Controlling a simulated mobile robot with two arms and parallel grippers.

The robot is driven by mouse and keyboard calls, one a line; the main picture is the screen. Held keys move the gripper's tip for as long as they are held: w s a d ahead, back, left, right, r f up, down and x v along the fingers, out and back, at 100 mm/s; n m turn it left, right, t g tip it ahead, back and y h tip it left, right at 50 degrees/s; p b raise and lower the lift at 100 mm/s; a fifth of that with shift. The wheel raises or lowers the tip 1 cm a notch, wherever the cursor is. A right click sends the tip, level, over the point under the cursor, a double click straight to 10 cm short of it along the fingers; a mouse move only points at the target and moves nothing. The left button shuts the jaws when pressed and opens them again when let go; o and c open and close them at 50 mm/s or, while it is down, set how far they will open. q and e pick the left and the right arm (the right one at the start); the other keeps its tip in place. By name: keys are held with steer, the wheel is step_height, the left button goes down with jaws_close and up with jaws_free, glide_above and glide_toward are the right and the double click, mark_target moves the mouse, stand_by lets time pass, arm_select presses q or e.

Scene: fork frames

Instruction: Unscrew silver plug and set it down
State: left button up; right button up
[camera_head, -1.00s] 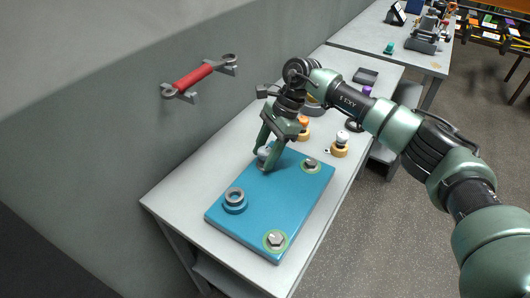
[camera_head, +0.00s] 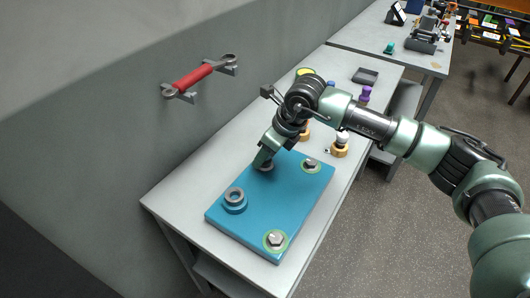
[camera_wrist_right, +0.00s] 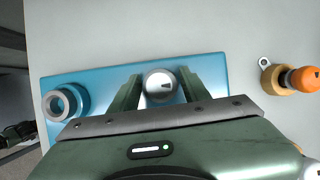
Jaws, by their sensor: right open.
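The silver plug (camera_wrist_right: 160,84) has a round, shiny top with a dark notch. It sits at the blue plate (camera_wrist_right: 100,82), between the two fingers of my right gripper (camera_wrist_right: 160,90) in the wrist view. The fingers are open, with a gap visible on each side of the plug. In the head view my right gripper (camera_head: 264,158) reaches down to the far left part of the blue plate (camera_head: 255,225), and the plug is mostly hidden behind it. My left gripper is not in view.
A grey ring in a blue collar (camera_head: 235,200) and two hex bolts (camera_head: 310,164) (camera_head: 275,240) are on the plate. A silver-topped orange piece (camera_head: 340,147) stands right of it. A red-handled wrench (camera_head: 195,77) hangs on the wall. Bare table lies left of the plate.

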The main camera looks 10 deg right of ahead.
steer(key=c, duration=0.8)
steer(key=shift+o, duration=0.2)
steer(key=n+g, duration=0.1)
steer(key=n, duration=0.1)
steer(key=n+g+y, duration=0.1)
steer(key=n, duration=0.2)
steer(key=n+g, duration=0.1)
steer(key=n, duration=0.2)
steer(key=n+g, duration=0.1)
steer(key=n, duration=0.2)
steer(key=shift+n+g, duration=0.3)
steer(key=o, duration=0.8)
steer(key=shift+c, duration=0.2)
